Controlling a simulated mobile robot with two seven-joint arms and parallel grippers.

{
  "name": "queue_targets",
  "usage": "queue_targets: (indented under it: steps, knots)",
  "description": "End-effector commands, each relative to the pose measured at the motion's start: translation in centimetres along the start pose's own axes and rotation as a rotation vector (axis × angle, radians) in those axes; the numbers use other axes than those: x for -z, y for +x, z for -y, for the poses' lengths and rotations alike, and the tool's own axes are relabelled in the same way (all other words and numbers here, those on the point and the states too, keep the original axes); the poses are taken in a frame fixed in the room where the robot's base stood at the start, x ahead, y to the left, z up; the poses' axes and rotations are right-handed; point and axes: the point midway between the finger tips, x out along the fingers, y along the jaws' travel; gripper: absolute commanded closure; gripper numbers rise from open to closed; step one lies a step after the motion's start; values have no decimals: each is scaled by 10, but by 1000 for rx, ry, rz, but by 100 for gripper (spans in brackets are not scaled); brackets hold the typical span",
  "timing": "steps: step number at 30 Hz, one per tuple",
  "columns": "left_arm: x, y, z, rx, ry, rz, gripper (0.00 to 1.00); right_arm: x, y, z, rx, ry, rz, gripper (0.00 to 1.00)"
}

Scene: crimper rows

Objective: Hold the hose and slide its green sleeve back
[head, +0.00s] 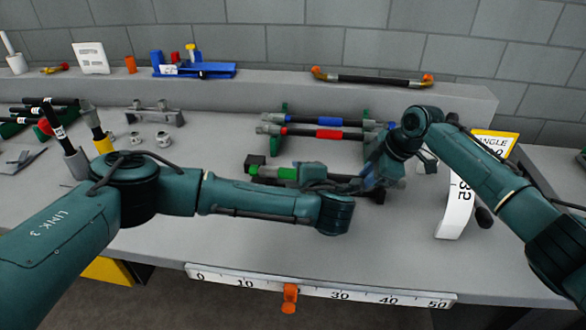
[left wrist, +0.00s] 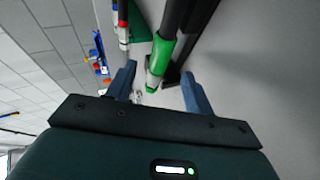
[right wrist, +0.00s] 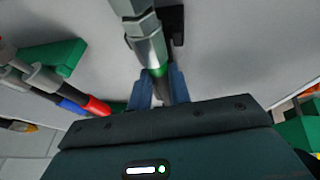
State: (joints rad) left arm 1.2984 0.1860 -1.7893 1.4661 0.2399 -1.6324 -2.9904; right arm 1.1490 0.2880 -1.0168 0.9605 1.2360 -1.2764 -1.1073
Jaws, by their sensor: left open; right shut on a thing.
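The hose with its green sleeve (head: 287,173) lies level low over the bench in the head view, partly hidden by my grippers. In the left wrist view the green sleeve (left wrist: 160,55) sits around the dark hose (left wrist: 174,14). My left gripper (left wrist: 159,71) is open, one finger on each side of the sleeve's near end, with gaps showing. My right gripper (head: 374,175) is shut on the hose farther right. In the right wrist view its fingers (right wrist: 159,76) close on the dark hose beside a grey hex fitting (right wrist: 148,42) with a green band.
Hoses with a blue sleeve (head: 334,121) and a red sleeve (head: 330,134) lie on green stands behind. A white curved angle gauge (head: 456,208) stands at right. A ruler (head: 330,290) runs along the front edge, and the bench before the hose is mostly clear.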

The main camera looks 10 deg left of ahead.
Motion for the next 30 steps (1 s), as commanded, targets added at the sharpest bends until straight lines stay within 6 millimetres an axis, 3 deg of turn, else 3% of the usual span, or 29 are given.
queue_targets:
  steps: [10,23,30]
  knots:
    - [0,41,0,-1,-1,-1,48,2,2,2,5,-2,-2,100]
    - [0,48,0,-1,0,1,48,2,2,2,5,-2,-2,100]
    - [0,48,0,-1,-1,1,67,2,2,2,5,-2,-2,100]
